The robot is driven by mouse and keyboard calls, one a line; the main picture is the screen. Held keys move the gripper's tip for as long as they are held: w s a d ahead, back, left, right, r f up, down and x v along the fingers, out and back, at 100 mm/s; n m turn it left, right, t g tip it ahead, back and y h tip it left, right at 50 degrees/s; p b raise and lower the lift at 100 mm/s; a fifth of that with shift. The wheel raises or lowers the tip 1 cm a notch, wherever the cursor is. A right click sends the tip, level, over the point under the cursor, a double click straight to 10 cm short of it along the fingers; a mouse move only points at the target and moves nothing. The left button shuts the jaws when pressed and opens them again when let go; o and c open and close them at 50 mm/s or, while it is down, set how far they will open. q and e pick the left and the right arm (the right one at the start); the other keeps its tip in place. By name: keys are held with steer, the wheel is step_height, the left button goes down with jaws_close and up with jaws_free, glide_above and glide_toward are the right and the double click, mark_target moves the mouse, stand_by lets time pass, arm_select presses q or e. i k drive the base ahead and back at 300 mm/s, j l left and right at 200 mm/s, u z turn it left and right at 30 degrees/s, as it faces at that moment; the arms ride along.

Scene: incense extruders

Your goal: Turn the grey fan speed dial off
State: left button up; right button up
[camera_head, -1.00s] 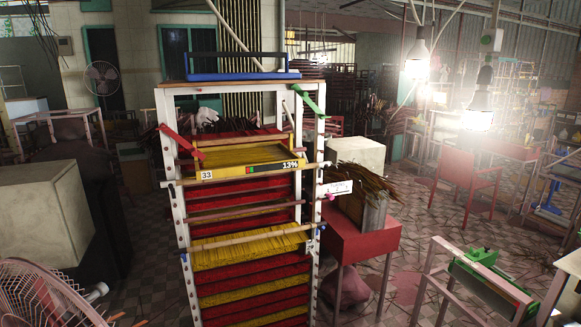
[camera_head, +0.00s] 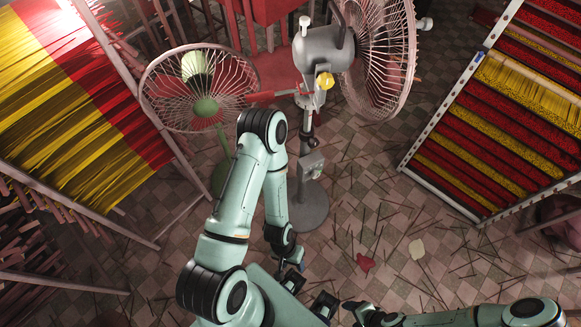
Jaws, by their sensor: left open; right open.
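The grey fan (camera_head: 322,48) stands near the top centre, with its cage (camera_head: 385,60) turned to the right. A small grey control box (camera_head: 311,164) sits on its pole below the head. The speed dial appears to be on this box but is too small to read its setting. My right gripper (camera_head: 356,311) is at the bottom centre, open, partly cut by the frame edge.
A second fan with a green hub (camera_head: 205,107) stands just left of the grey fan. A yellow and red incense rack (camera_head: 60,110) is at left, another rack (camera_head: 500,130) at right. Loose sticks litter the tiled floor (camera_head: 430,230). Space right of the grey fan's pole is open.

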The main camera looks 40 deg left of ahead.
mark_target(315, 173)
steer(key=k+j+u, duration=0.1)
steer(key=u, duration=0.4)
steer(key=k+j+u, duration=0.1)
steer(key=u, duration=0.35)
steer(key=i+j, duration=0.05)
steer(key=j, duration=0.05)
